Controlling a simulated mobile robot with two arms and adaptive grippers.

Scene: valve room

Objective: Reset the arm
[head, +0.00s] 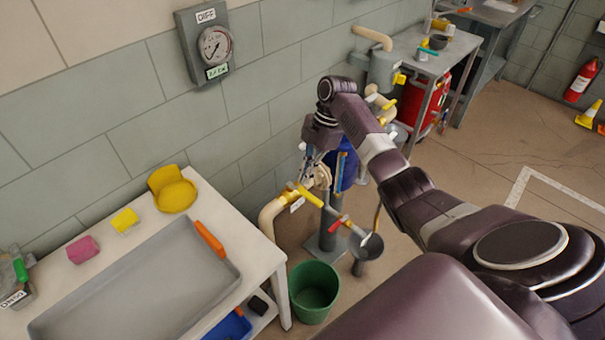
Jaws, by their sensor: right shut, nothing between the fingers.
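My right arm reaches in from the right and bends down at its wrist. My right gripper (313,163) points down, shut and empty, close to the pipework with the yellow valve handle (311,196). From this angle I cannot tell whether it touches the pipe. The wrist hides part of the pipes behind it. A red-tipped handle (338,222) sits on the lower pipe, above a grey funnel (366,245). My left gripper is out of view.
A white table (262,243) at lower left holds a grey tray (150,285), a yellow scoop-like item (173,190) and sponges. A green bucket (313,291) stands on the floor. A gauge (215,45) hangs on the wall.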

